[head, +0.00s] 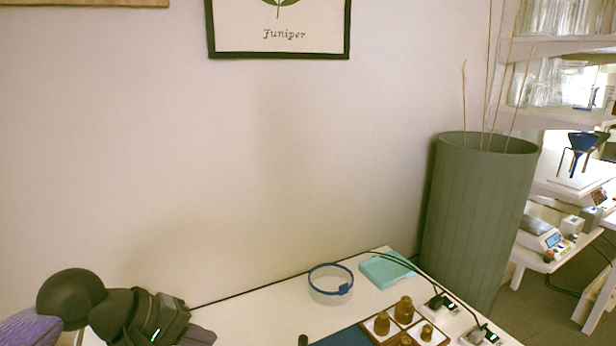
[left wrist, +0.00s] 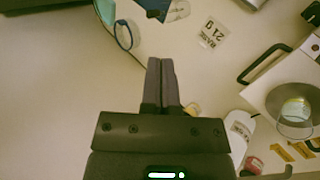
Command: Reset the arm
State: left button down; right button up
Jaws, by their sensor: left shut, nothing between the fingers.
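My left arm comes in at the lower left of the head view, and my left gripper (head: 200,335) is low at the bottom edge there. In the left wrist view the two dark fingers of my left gripper (left wrist: 162,75) lie side by side, shut and empty. My right gripper is in neither view.
A clear dish with a blue band (head: 330,293) and a teal box (head: 387,270) lie on the white table. Black cables run along the back. A tall grey-green bin (head: 475,215) stands at right.

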pick_arm(q)
jog(key=s+d+r+n+t+h, duration=0.2)
jog(key=d+r+n+t+h, duration=0.65)
jog(key=n, duration=0.65)
jog(key=a+f+n+t+y, duration=0.1)
jog(key=a+f+n+y, duration=0.4)
jog(key=n, duration=0.7)
jog(key=s+a+f+n+t+y, duration=0.1)
jog(key=f+n+y, duration=0.2)
jog(key=n+y, duration=0.55)
jog(key=a+f+n+t+y, duration=0.1)
jog(key=a+f+n+y, duration=0.35)
jog(key=n, duration=1.05)
jog(key=s+d+f+n+g+h, duration=0.1)
jog(key=s+f+n+g, duration=0.55)
jog(key=s, duration=0.25)
jog(key=s+d+f+n+g+h, duration=0.1)
jog(key=s+d+f+n+g, duration=0.1)
jog(key=s+f+n+g, duration=0.55)
jog(key=s+f+m, duration=0.3)
jog(key=s+f, duration=0.1)
jog(key=f, duration=1.2)
jog(key=s+a+f+g, duration=0.1)
jog(key=s+a+f, duration=0.2)
jog(key=s+f, duration=0.9)
jog(key=shift+s+a+f, duration=0.15)
jog(key=shift+s, duration=0.95)
